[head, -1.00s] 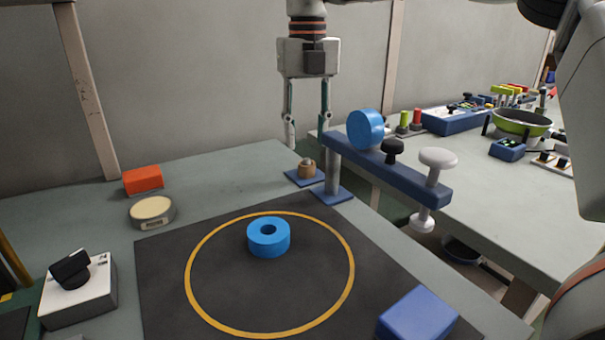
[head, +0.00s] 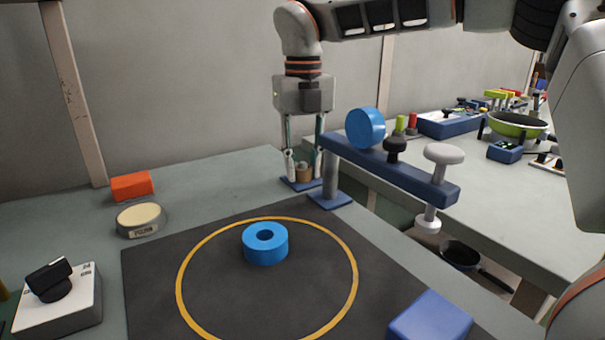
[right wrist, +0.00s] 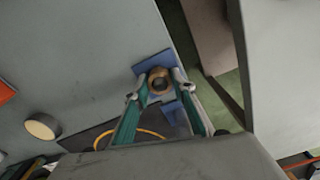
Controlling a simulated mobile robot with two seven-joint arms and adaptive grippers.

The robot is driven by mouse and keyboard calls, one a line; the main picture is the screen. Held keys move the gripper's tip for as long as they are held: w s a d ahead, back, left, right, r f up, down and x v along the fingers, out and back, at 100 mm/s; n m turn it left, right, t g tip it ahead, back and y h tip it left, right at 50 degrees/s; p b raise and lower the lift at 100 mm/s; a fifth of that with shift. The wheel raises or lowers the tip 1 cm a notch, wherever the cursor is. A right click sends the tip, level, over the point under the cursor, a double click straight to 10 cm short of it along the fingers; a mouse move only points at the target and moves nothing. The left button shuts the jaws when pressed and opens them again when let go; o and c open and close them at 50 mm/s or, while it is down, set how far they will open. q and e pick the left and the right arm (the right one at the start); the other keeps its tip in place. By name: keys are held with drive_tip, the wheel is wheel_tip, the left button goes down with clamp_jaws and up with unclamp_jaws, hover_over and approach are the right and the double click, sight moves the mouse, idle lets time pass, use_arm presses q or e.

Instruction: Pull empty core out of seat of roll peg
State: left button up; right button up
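The empty core (head: 304,173) is a short brown ring, and it also shows in the right wrist view (right wrist: 159,80). It sits upright on the peg's blue base plate (head: 299,187), at the far edge of the left table. My right gripper (head: 304,172) points straight down over it, with one fingertip on each side of the core. In the right wrist view the fingers (right wrist: 157,87) are apart, and a small gap seems to show beside the core. The peg itself is mostly hidden by the core and fingers. My left gripper is out of view.
A blue bar on a post (head: 330,177) stands just right of the peg, bearing a blue roll (head: 365,128) and knobs. A blue roll (head: 265,243) lies inside the yellow ring on the dark mat (head: 150,280). An orange block (head: 132,186) and round gauge (head: 140,220) are left.

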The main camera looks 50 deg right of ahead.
drive_tip(key=shift+c, duration=1.3)
drive_tip(key=shift+o, duration=0.6)
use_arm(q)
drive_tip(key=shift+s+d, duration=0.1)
use_arm(e)
drive_tip(key=shift+r, duration=0.1)
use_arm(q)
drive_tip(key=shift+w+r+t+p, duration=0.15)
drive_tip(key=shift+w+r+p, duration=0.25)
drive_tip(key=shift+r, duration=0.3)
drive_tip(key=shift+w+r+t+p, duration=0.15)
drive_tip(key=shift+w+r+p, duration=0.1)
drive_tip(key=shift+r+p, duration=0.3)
use_arm(e)
drive_tip(key=shift+r, duration=2.45)
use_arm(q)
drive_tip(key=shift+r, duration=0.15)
use_arm(e)
drive_tip(key=shift+r, duration=0.4)
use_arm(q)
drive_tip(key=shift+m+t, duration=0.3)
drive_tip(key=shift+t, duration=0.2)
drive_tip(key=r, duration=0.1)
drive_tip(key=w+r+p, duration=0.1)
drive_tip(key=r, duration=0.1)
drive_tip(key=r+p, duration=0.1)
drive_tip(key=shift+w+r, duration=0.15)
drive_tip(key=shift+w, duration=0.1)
use_arm(e)
wheel_tip(320, 180, up, 7)
